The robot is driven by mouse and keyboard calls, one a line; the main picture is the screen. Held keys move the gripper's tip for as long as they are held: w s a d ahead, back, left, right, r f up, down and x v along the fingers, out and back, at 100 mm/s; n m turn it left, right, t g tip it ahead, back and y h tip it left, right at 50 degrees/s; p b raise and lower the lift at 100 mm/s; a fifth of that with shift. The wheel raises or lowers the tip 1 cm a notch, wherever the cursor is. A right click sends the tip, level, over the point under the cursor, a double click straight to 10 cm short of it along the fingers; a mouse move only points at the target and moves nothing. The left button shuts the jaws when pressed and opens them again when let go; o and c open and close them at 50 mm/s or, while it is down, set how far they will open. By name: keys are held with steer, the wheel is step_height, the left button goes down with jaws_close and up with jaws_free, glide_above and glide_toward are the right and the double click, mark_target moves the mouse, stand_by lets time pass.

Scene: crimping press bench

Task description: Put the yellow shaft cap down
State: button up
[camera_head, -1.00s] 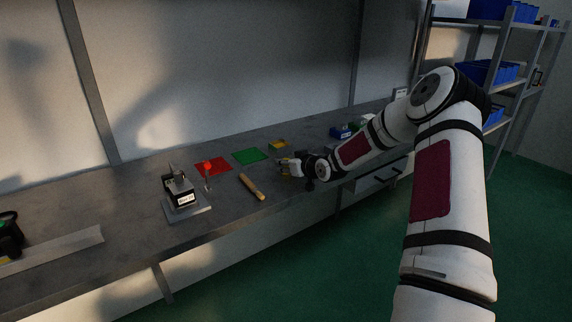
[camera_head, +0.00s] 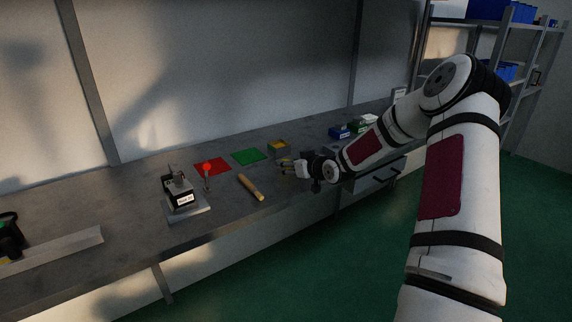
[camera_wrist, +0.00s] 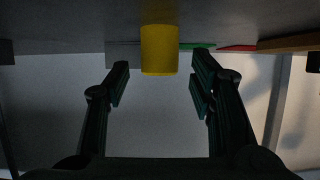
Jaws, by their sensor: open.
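The yellow shaft cap (camera_wrist: 159,50) is a plain yellow cylinder in the wrist view, which looks upside down. It appears to stand upright on the grey bench. My gripper (camera_wrist: 161,72) is open, with dark fingers spread to either side of the cap and visible gaps between. The cap sits at or just beyond the fingertips. In the head view my gripper (camera_head: 284,166) is low over the bench; the cap is too small there to tell from the fingers. A yellow square (camera_head: 278,146) lies just behind my gripper.
Green (camera_head: 250,156) and red (camera_head: 214,167) mats lie left of the yellow square. A wooden-handled tool (camera_head: 251,187) lies near the front edge. The press (camera_head: 180,194) stands further left.

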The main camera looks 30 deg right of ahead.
steer(key=p+v, duration=0.1)
steer(key=v, duration=0.7)
steer(key=shift+s+r, duration=0.1)
steer(key=shift+r, duration=0.05)
steer(key=s+a+r+n+g+h, duration=0.1)
steer(key=s+a+r+g+h, duration=0.2)
steer(key=s+a+r+g, duration=0.75)
steer(key=s+a+r+y, duration=0.1)
steer(key=s+a, duration=0.4)
steer(key=s, duration=0.4)
steer(key=s+a+r, duration=0.2)
steer(key=s+a, duration=0.4)
steer(key=s, duration=0.3)
steer(key=s+a+r+m+y, duration=0.1)
steer(key=s+a, duration=0.5)
steer(key=s, duration=0.3)
steer(key=shift+s+r+t+y, duration=0.3)
steer(key=shift+s+r+t, duration=0.05)
steer(key=shift+r, duration=0.05)
steer(key=shift+r+p, duration=0.55)
steer(key=shift+r, duration=0.15)
